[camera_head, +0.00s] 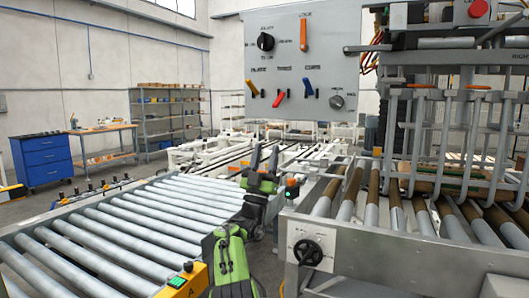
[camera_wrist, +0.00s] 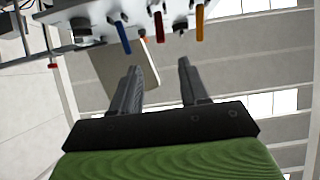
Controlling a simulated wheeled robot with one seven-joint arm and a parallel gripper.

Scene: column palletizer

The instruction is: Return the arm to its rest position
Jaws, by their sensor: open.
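My gripper (camera_head: 264,160) is on the green and black arm in the lower middle of the head view, pointing up below the grey control panel (camera_head: 270,92). In the wrist view my gripper (camera_wrist: 158,80) shows two dark fingers apart with nothing between them. The panel (camera_wrist: 75,17) shows along the top of that view, beyond the fingertips. It carries orange, yellow, red and blue levers and a black knob. The arm is bent up from the bottom edge, between the two conveyors. Its lower links are partly out of view.
A roller conveyor (camera_head: 110,225) lies on the left. A blue cabinet (camera_head: 42,160) and shelves (camera_head: 165,115) stand far left.

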